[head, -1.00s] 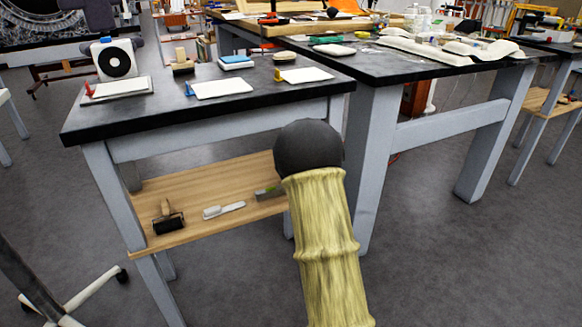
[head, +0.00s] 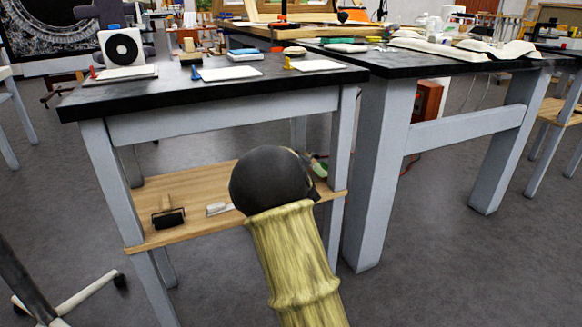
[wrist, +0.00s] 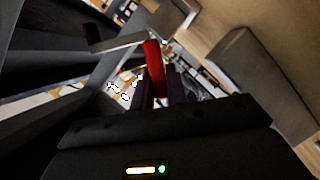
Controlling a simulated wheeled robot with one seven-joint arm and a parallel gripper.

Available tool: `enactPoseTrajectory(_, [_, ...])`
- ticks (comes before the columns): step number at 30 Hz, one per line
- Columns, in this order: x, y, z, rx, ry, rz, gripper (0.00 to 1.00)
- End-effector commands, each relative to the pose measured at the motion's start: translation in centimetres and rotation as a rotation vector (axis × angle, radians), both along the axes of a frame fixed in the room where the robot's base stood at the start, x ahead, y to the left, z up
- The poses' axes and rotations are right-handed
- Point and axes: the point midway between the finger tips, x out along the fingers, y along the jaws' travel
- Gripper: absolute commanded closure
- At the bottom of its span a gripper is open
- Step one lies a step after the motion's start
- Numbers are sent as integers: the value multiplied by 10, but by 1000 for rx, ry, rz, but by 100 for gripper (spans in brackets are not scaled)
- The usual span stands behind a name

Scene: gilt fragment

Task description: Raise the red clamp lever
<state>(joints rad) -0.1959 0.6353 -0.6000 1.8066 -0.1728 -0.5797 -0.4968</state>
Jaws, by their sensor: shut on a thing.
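A red lever-like bar (wrist: 153,58) stands upright between the two dark fingers of my gripper (wrist: 160,88) in the wrist view. The fingers are closed on its lower part, and its top rises clear of them. What the bar is fixed to is hidden. In the head view my gripper is hidden behind the black ball-shaped joint and yellow sleeve of my arm, in front of the bench's lower shelf. A small red upright piece (head: 93,72) also shows at the left of the bench top, beside a white board; I cannot tell whether it is a lever.
A second bench (head: 450,68) adjoins at right. Grey bars and wooden surfaces lie close around my gripper in the wrist view.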

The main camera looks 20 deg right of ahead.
Motion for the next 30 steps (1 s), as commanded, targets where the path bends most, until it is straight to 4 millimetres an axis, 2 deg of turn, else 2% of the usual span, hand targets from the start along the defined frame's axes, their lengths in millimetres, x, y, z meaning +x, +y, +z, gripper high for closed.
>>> enactPoseTrajectory(8, [0,0,-2,2,5,0,100])
enactPoseTrajectory(9, [0,0,-2,2,5,0,78])
enactPoseTrajectory(11, [0,0,-2,2,4,-1,66])
enactPoseTrajectory(12, [0,0,-1,2,3,0,64])
enactPoseTrajectory(23, [-3,1,1,2,2,0,64])
enactPoseTrajectory(30, [-26,8,9,3,2,0,64])
